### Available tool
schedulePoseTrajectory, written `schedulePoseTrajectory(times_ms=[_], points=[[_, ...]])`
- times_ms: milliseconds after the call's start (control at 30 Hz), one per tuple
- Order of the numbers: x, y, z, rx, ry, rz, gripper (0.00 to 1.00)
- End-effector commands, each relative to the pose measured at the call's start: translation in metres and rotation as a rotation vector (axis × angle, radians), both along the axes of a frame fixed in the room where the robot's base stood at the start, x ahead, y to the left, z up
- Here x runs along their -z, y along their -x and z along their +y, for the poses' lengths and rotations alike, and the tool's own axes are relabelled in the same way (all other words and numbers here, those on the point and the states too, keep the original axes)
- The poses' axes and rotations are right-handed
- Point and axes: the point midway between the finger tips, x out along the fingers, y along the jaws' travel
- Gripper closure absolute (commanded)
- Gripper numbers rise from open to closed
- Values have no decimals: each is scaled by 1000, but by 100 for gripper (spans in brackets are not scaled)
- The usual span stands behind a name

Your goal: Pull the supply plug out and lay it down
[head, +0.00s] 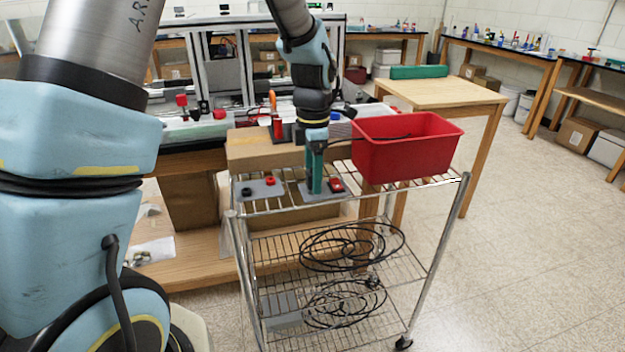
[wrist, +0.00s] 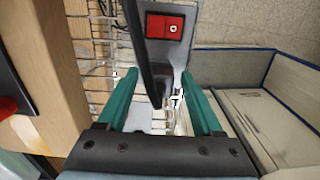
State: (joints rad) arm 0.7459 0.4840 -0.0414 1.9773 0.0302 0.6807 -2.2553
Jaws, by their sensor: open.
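My gripper (head: 316,188) has its green fingers pointing down over a grey plate (head: 306,190) on the cart's top shelf. In the wrist view my gripper (wrist: 161,76) is open, with a finger on each side of a dark cable or plug body (wrist: 149,62). I see gaps beside that dark piece, and no clear grip on it. The grey plate carries a red switch (head: 337,184), which also shows in the wrist view (wrist: 165,27). The plug's seat is hidden behind my fingers in the head view, so I cannot tell whether it is seated.
A red bin (head: 405,150) stands close right of my gripper on the wire cart. A second grey plate (head: 259,190) with a black and a red knob lies to the left. Coiled black cables (head: 350,247) lie on the lower shelves. The floor at right is clear.

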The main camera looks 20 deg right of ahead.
Motion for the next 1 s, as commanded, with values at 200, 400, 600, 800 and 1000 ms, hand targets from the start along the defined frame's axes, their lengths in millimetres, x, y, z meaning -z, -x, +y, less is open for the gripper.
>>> schedulePoseTrajectory(times_ms=[200, 400, 600, 800, 1000], points=[[0, 0, 0, 0, 0, 0, 32], [0, 0, 0, 0, -1, 0, 32], [0, 0, 0, 1, -1, 0, 32], [0, 0, 0, 0, 0, 0, 43], [0, 0, 0, 0, 0, 0, 65]])
